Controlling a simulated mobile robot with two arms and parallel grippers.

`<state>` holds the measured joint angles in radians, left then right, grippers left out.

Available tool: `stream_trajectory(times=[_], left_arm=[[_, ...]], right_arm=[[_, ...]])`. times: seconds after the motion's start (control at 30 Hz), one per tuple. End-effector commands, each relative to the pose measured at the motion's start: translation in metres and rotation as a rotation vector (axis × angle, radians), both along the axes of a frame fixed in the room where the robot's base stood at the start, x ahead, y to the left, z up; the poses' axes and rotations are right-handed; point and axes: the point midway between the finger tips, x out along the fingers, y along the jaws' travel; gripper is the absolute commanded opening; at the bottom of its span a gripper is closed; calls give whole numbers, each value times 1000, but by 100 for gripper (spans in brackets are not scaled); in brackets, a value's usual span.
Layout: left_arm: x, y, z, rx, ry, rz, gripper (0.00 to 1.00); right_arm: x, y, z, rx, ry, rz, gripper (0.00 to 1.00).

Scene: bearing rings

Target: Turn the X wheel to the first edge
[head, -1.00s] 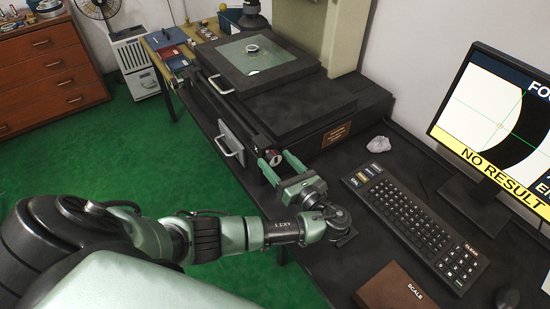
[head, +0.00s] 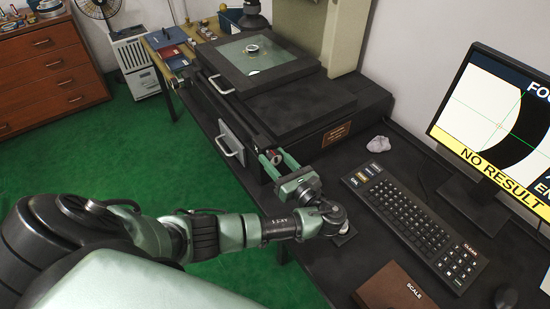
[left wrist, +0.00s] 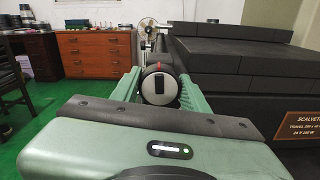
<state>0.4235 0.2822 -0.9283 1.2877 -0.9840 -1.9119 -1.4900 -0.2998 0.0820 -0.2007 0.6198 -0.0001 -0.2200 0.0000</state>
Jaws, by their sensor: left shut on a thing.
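My left gripper (head: 276,158) is shut on the wheel, one green finger on each side, also in the left wrist view (left wrist: 158,80). The monitor (head: 502,128) shows a thick black arc, green cross lines and a yellow "NO RESULT" band. A ring (head: 252,49) lies on the glass stage (head: 278,52). My right gripper is out of view.
A keyboard (head: 411,215), a brown "SCALE" box (head: 392,290) and a crumpled cloth (head: 378,144) lie on the dark bench. A metal handle (head: 231,146) sticks out at the machine's left. Green floor is clear beside the bench.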

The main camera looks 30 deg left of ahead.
Motion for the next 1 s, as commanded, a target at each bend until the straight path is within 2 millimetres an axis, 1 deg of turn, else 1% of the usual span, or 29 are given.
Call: stream_trajectory(times=[0.23,0.6,0.8,1.0], left_arm=[[-1,-1,0,-61,-140,-1,4],[-1,-1,-1,-146,-345,-2,4],[-1,-1,-1,-169,-401,-1,4],[-1,-1,-1,-176,-417,-1,4]], right_arm=[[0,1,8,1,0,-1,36],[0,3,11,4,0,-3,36],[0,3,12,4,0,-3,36],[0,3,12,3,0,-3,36]])
